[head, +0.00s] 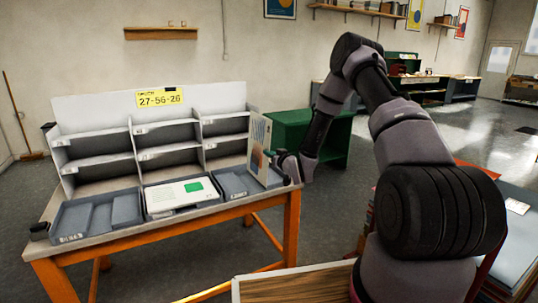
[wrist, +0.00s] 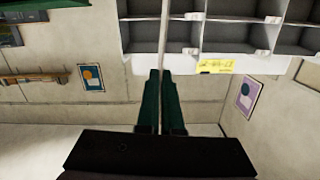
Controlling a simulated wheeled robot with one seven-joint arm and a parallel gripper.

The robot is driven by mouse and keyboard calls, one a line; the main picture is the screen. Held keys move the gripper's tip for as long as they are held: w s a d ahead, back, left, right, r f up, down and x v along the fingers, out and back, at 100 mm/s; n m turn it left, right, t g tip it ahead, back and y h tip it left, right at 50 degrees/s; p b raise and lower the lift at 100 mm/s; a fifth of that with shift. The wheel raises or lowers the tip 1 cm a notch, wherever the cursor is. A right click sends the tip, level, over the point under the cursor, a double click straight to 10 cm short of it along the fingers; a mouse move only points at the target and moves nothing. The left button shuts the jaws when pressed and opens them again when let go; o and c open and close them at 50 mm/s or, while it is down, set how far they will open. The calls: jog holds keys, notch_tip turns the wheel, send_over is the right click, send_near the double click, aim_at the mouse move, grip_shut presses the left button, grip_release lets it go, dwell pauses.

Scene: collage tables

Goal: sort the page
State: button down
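A page (head: 259,143) with a picture on it stands upright above the right end of the right tray (head: 233,182). My gripper (head: 271,154) is at its right side, its green fingers closed on the page. In the wrist view the fingers (wrist: 161,75) are close together, with the page's thin edge (wrist: 163,30) between them. I cannot tell whether its lower edge touches the tray. A white page with a green patch (head: 181,194) lies in the middle tray (head: 215,202). The left tray (head: 94,217) holds no page that I can see.
A white rack (head: 128,136) of open compartments stands behind the trays on an orange-legged table (head: 160,235). A yellow number label (head: 160,98) tops it. A green cabinet (head: 338,142) stands behind my arm.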

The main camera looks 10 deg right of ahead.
jog(key=shift+n, duration=0.5)
jog(key=n, duration=0.3)
jog(key=shift+a, duration=0.15)
jog(key=n, duration=0.4)
jog(key=shift+n+t+h, duration=0.4)
jog(key=shift+d+n, duration=0.2)
jog(key=shift+n, duration=0.1)
